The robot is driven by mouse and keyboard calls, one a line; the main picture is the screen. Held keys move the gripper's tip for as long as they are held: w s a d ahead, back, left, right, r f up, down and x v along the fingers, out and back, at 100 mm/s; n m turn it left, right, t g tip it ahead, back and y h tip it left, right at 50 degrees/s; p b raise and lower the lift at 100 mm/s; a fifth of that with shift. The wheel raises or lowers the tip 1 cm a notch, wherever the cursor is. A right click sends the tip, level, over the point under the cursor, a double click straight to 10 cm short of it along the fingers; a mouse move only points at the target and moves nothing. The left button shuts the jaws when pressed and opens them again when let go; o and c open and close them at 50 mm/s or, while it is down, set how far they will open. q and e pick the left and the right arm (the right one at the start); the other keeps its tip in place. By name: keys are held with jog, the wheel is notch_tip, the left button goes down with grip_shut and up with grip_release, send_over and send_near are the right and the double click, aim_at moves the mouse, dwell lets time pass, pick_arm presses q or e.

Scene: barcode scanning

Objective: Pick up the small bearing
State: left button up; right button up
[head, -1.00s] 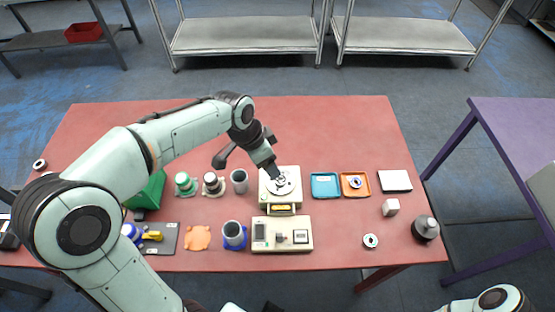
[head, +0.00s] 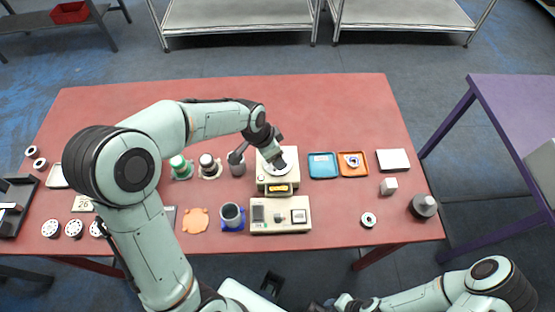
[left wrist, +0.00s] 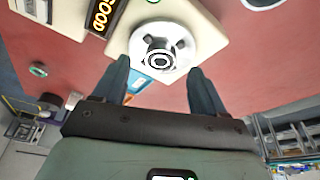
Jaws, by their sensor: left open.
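The small bearing (left wrist: 159,61) is a ring lying on the round white pan (left wrist: 172,35) of the scale, seen in the left wrist view. In the head view the scale (head: 265,181) stands at the middle of the table, and the bearing is hard to make out beside my gripper. My left gripper (head: 276,157) is over the scale pan. In the left wrist view its two fingers (left wrist: 160,66) are apart, one on each side of the bearing, with nothing held. My right arm lies low at the bottom right, and its gripper is unclear.
A blue tray (head: 323,174) and an orange tray (head: 363,172) holding another ring (head: 352,160) sit right of the scale. A beige device (head: 270,228) is in front. Another ring (head: 368,219) lies at front right. The red table's (head: 330,110) back is clear.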

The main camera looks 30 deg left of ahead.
pick_arm(q)
jog(key=x, duration=0.2)
jog(key=shift+w+f, duration=0.1)
jog(key=shift+f, duration=0.25)
jog(key=c, duration=1.3)
